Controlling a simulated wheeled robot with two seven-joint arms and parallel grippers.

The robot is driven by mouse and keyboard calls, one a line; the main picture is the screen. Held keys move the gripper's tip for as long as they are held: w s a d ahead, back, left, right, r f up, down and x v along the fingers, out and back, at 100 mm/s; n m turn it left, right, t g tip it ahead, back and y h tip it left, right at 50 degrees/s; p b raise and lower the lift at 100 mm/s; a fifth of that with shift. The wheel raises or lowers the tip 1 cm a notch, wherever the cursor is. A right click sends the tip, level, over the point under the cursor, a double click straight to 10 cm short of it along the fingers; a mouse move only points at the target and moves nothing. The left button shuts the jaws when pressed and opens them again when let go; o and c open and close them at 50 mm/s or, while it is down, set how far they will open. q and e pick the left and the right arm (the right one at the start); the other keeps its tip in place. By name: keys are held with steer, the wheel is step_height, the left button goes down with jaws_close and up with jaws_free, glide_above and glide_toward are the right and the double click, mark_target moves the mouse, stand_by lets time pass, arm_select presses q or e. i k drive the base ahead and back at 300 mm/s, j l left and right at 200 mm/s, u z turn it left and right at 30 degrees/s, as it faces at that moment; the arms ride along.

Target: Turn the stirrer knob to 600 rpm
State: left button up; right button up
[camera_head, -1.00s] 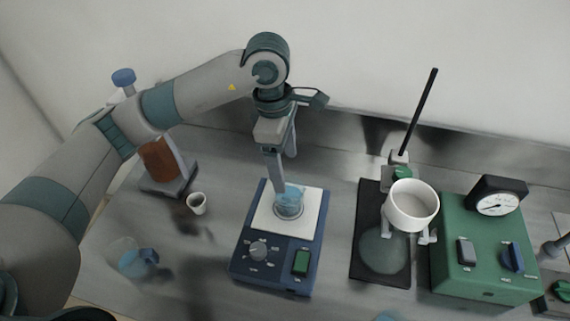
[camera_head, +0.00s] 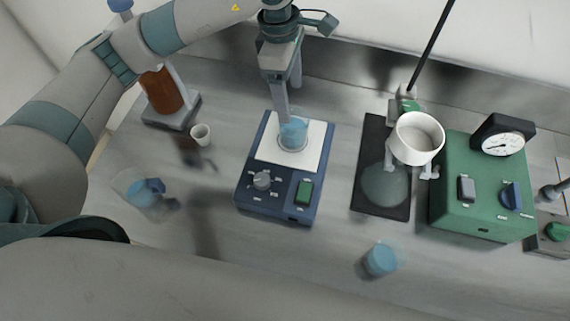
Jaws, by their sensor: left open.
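The stirrer (camera_head: 284,170) is a dark blue box with a white top plate, standing mid-bench. Its grey round knob (camera_head: 262,180) is at the front left of the sloped panel, with small labels around it too blurred to read. A green switch (camera_head: 304,192) is to the right of the knob. A beaker of blue liquid (camera_head: 293,133) stands on the white plate. My left gripper (camera_head: 288,108) points down with fingers apart at the beaker, behind the knob and away from it. Whether the fingers touch the beaker is unclear. My right gripper is not in view.
A green box with a gauge (camera_head: 480,190) and a dark stand base holding a white bowl (camera_head: 418,138) are to the right. A small white cup (camera_head: 201,134), a tipped flask (camera_head: 140,190) and a brown bottle (camera_head: 162,92) are to the left. A blue-filled beaker (camera_head: 380,260) stands in front.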

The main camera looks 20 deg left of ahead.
mark_target(262, 180)
steer(key=k+j+u, duration=0.55)
steer(key=j, duration=0.35)
steer(key=k, duration=0.05)
